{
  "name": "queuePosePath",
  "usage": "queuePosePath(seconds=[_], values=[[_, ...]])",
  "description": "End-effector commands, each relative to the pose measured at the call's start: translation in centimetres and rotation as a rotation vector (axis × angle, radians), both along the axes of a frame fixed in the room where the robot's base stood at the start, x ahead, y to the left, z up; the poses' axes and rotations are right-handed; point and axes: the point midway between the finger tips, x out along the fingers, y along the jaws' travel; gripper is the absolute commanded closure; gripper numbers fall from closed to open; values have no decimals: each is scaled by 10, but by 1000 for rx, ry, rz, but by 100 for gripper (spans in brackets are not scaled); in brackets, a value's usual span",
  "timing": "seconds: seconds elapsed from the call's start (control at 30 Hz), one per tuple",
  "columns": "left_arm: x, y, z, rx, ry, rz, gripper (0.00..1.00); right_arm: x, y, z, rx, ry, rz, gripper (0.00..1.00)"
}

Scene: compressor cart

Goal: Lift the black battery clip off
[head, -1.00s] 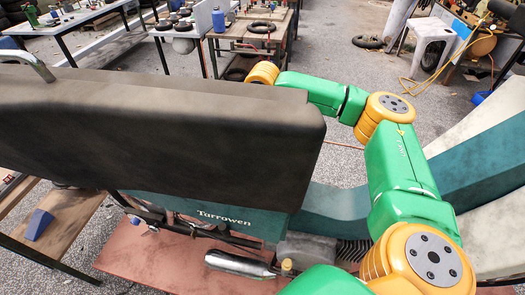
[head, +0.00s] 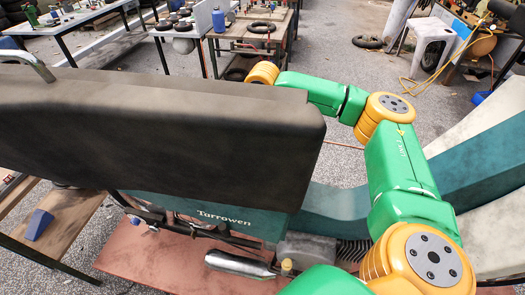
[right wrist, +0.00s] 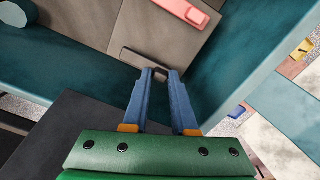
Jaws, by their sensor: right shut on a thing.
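In the right wrist view, my right gripper (right wrist: 160,76) has its blue fingers shut on the black battery clip (right wrist: 134,56), a dark narrow piece. The clip lies at the edge of the grey-brown battery top (right wrist: 225,48); I cannot tell whether it is still touching. A red clip (right wrist: 184,11) sits farther up on the battery. In the head view the long dark seat (head: 150,125) hides the right gripper, the battery and both clips; only my green and orange right arm shows, reaching behind the seat. My left gripper is in neither view.
Teal body panels (right wrist: 70,62) surround the battery in the right wrist view. In the head view the teal Tarrowen vehicle (head: 225,215) stands on a reddish platform (head: 135,255) with a silver exhaust (head: 238,263). Workbenches stand behind, with open grey floor between.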

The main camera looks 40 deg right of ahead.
Motion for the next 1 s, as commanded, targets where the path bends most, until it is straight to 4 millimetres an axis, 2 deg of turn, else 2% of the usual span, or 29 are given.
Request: queuePosePath(seconds=[0.07, 0.2, 0.3, 0.7, 0.73, 0.83, 1.0], values=[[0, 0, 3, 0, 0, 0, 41, 1, 0, 2, -4, 2, 0, 100], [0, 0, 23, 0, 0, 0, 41, 6, 5, 13, -69, 79, 2, 100], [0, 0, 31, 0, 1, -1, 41, 9, 7, 15, -121, 139, 1, 100], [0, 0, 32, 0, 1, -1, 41, 10, 8, 13, -163, 185, 0, 100], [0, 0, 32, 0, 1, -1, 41, 10, 8, 13, -163, 185, 0, 72], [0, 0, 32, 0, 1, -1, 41, 10, 8, 13, -162, 186, 0, 46], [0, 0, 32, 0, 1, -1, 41, 10, 8, 13, -162, 187, 0, 46]])
